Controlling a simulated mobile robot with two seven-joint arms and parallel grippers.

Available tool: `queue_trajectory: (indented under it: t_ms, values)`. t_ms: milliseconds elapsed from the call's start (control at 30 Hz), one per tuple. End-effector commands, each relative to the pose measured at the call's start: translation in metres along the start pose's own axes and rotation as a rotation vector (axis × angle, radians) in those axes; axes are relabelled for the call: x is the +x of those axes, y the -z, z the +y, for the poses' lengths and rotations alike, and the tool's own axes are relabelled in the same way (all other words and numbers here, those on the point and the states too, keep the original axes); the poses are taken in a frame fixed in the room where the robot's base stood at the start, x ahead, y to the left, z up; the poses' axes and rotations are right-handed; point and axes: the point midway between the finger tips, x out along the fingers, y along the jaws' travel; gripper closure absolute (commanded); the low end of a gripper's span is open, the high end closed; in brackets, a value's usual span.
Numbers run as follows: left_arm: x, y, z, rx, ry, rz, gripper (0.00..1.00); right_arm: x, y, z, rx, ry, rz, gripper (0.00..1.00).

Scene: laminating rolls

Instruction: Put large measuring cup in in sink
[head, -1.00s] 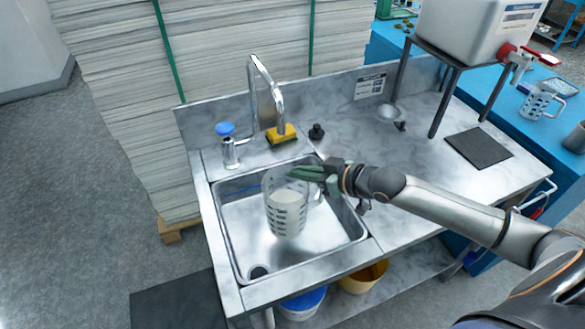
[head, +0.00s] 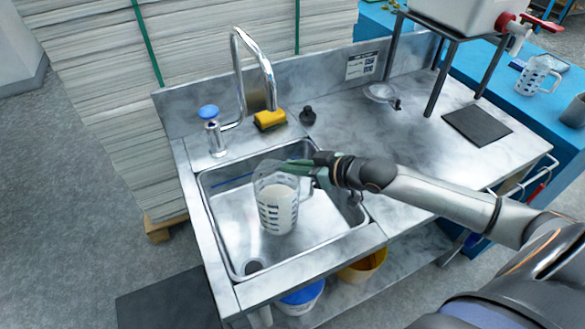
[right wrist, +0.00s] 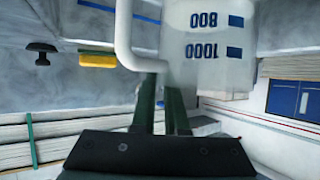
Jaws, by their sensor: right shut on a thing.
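The large measuring cup (head: 277,203) is clear with blue marks and whitish contents. In the head view it is upright within the outline of the sink basin (head: 228,225); I cannot tell whether its base touches the bottom. My right gripper (head: 290,168) comes in from the right and is shut on the cup's handle. In the right wrist view the cup (right wrist: 210,45) fills the upper middle, with its handle between the green fingers (right wrist: 160,108). My left gripper is out of view.
A tall curved faucet (head: 268,70), a blue-topped dispenser (head: 210,114) and a yellow sponge (head: 269,121) stand behind the basin. A smaller cup (head: 535,76) is on the blue table. The counter right of the sink has free room around a dark mat (head: 477,125).

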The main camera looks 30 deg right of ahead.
Motion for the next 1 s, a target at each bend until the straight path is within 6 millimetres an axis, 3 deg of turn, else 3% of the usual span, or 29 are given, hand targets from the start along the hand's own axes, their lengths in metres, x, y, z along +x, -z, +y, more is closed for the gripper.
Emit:
queue_trajectory:
  t_ms: [200,233,500,800,1000]
  values:
    - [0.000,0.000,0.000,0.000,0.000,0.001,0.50,0.001,0.002,0.000,0.001,0.001,0.010,1.00]
    - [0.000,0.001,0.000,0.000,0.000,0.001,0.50,0.001,-0.002,0.000,0.000,0.000,0.001,0.87]
    - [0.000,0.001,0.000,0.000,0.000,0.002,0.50,0.001,-0.002,0.000,0.001,0.000,0.000,0.59]
    - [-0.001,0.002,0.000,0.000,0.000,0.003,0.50,-0.001,0.002,0.000,0.000,0.000,0.001,0.59]
    - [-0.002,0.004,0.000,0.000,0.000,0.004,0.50,-0.018,-0.001,0.001,0.001,-0.002,-0.004,0.59]
